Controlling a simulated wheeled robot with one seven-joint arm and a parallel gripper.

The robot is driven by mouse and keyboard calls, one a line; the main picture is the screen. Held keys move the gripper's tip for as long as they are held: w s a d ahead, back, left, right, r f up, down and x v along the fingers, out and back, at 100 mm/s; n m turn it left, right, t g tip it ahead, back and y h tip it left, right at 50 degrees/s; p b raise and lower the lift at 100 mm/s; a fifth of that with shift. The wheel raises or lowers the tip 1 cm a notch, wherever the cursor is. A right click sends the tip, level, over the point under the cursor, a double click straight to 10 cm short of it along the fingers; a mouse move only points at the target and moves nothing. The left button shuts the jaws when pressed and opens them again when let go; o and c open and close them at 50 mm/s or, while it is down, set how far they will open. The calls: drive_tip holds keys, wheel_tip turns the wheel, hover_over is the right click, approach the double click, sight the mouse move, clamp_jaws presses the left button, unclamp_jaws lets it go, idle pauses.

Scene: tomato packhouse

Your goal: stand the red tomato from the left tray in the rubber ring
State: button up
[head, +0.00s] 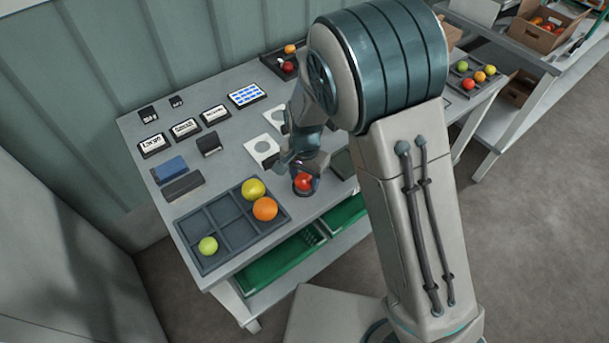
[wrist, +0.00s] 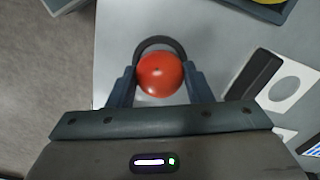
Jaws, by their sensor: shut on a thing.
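The red tomato (head: 304,182) is between the fingers of my gripper (wrist: 160,82), which is shut on it. In the wrist view the tomato (wrist: 160,75) shows whole, with a finger on each side. The dark rubber ring (wrist: 161,42) shows as an arc past the tomato's far side; the rest is hidden behind the tomato and fingers. The tomato is over or in the ring; I cannot tell whether it touches it. The left tray (head: 203,223) is dark, with compartments holding a yellow, an orange and a yellow-green tomato; others are empty.
White plates with round holes (wrist: 290,82) and a dark block (wrist: 254,74) lie close to the ring. Labelled boxes (head: 186,129) and a blue block (head: 170,169) stand at the left. Another dark tray (head: 270,61) is at the back. The table's front edge is near.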

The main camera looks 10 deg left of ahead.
drive_tip(key=shift+f, duration=0.4)
drive_tip(key=o, duration=0.8)
drive_tip(key=c, duration=0.3)
drive_tip(key=shift+r, duration=0.15)
drive_tip(key=shift+r+p, duration=2.45)
drive_tip(key=shift+r, duration=0.95)
